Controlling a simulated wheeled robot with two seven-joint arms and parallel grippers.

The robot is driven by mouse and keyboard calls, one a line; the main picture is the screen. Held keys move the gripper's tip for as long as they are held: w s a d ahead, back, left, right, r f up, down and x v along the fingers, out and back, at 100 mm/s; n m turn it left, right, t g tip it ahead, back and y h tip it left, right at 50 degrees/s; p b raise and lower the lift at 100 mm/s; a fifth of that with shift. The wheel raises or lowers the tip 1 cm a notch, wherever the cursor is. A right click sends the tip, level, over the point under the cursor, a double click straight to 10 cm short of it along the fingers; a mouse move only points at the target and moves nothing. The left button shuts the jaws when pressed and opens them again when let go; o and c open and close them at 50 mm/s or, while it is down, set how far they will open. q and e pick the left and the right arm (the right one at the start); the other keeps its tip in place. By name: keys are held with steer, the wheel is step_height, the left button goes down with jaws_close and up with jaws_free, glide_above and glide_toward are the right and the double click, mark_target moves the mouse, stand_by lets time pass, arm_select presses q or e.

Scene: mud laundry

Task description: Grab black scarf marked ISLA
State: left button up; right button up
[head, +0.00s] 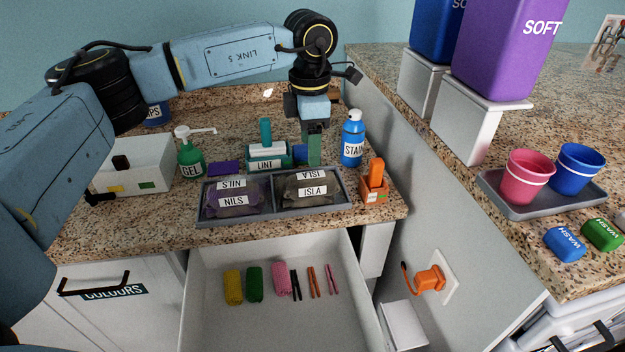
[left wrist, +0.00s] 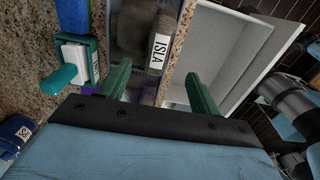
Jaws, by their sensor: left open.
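The black scarf marked ISLA (head: 301,196) is a dark, rumpled bundle with white ISLA labels. It lies in the right compartment of a grey divided tray (head: 345,187) on the granite counter. In the left wrist view the scarf (left wrist: 137,22) shows at the upper middle, beyond my fingertips. My left gripper (head: 314,160) points down at the tray's back edge, behind the scarf. In the left wrist view its green fingers (left wrist: 161,87) are spread apart with nothing between them. My right gripper is not in view.
A dark purple NILS bundle (head: 232,198) fills the tray's left compartment. An open drawer (head: 275,325) with small items lies below the counter's front.

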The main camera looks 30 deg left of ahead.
mark_target(311, 174)
arm_select(q)
step_height(311, 174, down, 3)
steer(key=shift+f, duration=1)
step_height(311, 174, down, 4)
steer(key=shift+w+f, duration=0.1)
steer(key=shift+f, duration=0.1)
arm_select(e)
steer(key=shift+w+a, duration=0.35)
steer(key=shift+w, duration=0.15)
arm_select(q)
steer(key=shift+c, duration=0.2)
steer(key=c, duration=0.9)
steer(key=shift+c, duration=1)
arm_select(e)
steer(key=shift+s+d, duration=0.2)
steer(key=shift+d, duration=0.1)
